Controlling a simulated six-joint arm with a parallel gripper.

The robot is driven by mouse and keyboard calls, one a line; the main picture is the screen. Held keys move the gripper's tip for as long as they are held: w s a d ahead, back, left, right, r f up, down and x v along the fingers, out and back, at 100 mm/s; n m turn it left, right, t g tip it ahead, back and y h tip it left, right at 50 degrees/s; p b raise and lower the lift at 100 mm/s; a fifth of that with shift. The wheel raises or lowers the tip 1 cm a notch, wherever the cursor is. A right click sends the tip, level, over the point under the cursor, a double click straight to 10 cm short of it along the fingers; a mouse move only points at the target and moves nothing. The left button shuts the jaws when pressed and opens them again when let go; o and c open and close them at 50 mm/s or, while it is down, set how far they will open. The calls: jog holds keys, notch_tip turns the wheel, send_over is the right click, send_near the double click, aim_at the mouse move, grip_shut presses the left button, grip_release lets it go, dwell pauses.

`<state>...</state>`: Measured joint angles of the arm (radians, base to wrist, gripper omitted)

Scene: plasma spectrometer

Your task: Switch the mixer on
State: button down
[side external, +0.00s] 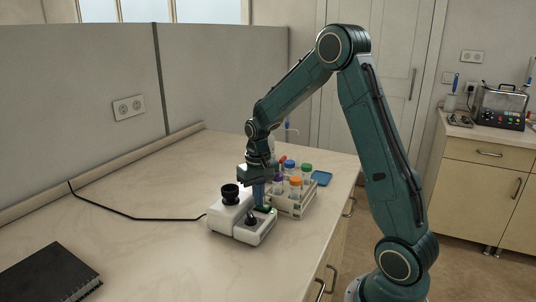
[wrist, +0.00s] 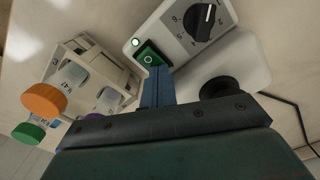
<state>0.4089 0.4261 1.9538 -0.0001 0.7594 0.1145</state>
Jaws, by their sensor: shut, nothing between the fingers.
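The mixer (side external: 228,216) is a white two-part device with a black cup (side external: 230,192) on its rear part. It also shows in the wrist view (wrist: 240,62). Its front panel carries a black dial (wrist: 203,20) with numbers, a green rocker switch (wrist: 150,54) and a small round pale light (wrist: 135,42) beside the switch. My gripper (wrist: 156,72) is shut and empty, its blue fingers pointing down at the switch's near edge. In the side view my gripper (side external: 260,205) is over the switch end of the mixer. I cannot tell whether the fingertips touch the switch.
A rack (side external: 292,205) of tubes with orange, green and purple caps stands close beside the mixer. A black cable (side external: 130,217) runs from the mixer across the bench. A dark notebook (side external: 48,274) lies front left; the left bench is mostly clear.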

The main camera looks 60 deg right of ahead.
notch_tip(320, 180, up, 7)
dwell(1.1)
jog(key=s+a+r+n+t, duration=0.2)
jog(key=s+a+r+n, duration=0.1)
jog(key=s+a+r, duration=0.55)
jog(key=s+a+r+n+t, duration=0.1)
jog(key=s+a+n+t, duration=0.2)
jog(key=s+a, duration=0.5)
jog(key=s, duration=0.3)
jog(key=shift+s+r+t, duration=0.2)
jog(key=shift+s+t, duration=0.1)
jog(key=shift+s, duration=0.05)
dwell(0.9)
